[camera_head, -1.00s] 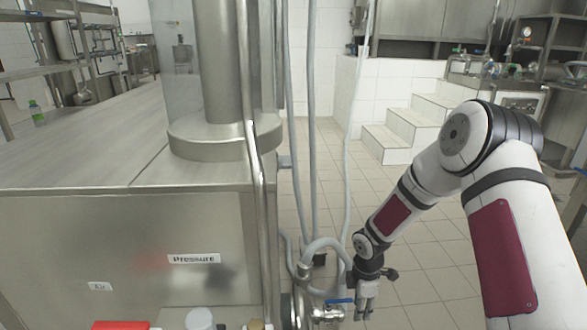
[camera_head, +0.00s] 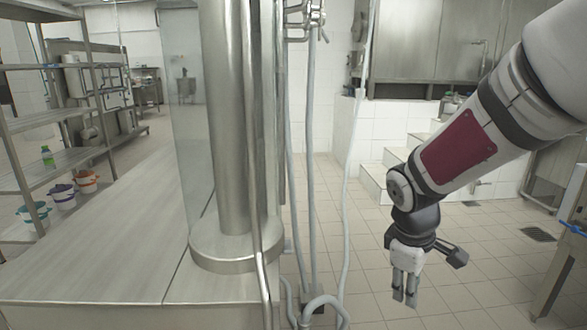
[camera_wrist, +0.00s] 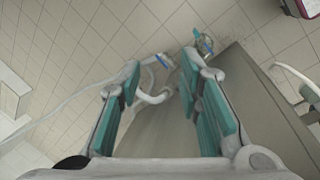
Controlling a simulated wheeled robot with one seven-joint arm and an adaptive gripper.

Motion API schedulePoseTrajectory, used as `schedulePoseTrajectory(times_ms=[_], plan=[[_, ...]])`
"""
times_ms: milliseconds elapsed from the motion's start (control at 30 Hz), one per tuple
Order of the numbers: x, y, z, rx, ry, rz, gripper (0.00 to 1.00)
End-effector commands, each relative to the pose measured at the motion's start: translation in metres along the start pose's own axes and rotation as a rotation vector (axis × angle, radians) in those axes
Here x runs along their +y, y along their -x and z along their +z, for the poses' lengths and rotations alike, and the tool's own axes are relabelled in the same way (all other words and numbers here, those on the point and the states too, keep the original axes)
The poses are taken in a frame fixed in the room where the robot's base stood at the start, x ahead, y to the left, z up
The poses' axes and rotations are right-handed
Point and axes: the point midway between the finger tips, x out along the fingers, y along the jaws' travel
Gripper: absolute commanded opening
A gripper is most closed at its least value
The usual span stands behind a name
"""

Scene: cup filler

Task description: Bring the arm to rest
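My gripper (camera_head: 405,288) hangs at the end of my white and dark red arm, pointing down over the tiled floor, to the right of the steel machine (camera_head: 95,272). In the wrist view my gripper (camera_wrist: 160,75) has its two teal-padded fingers spread apart, with nothing held between them. Beyond the fingertips are a blue-handled valve (camera_wrist: 203,42) and a pale hose (camera_wrist: 150,97), both apart from the fingers.
A steel column (camera_head: 232,120) stands on the machine, with thin pipes (camera_head: 312,200) beside it. White steps (camera_head: 375,183) are behind my arm. A shelf (camera_head: 50,172) with buckets stands at the left. Open floor (camera_head: 455,265) lies around my gripper.

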Motion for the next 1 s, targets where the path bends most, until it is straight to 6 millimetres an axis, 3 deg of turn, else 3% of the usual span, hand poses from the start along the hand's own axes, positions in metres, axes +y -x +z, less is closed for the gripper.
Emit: schedulePoseTrajectory(times_ms=[33,100,300,500,700,833,1000], plan=[[-0.004,0.039,0.013,0.011,-0.054,0.015,0.33],[-0.012,0.075,0.03,0.023,-0.14,0.024,0.33],[-0.046,0.169,0.079,0.079,-0.376,0.029,0.33],[-0.091,0.247,0.127,0.157,-0.602,0.001,0.33],[-0.135,0.3,0.165,0.232,-0.78,-0.053,0.33],[-0.152,0.316,0.177,0.261,-0.846,-0.081,0.33],[-0.16,0.32,0.182,0.271,-0.873,-0.096,0.33]])
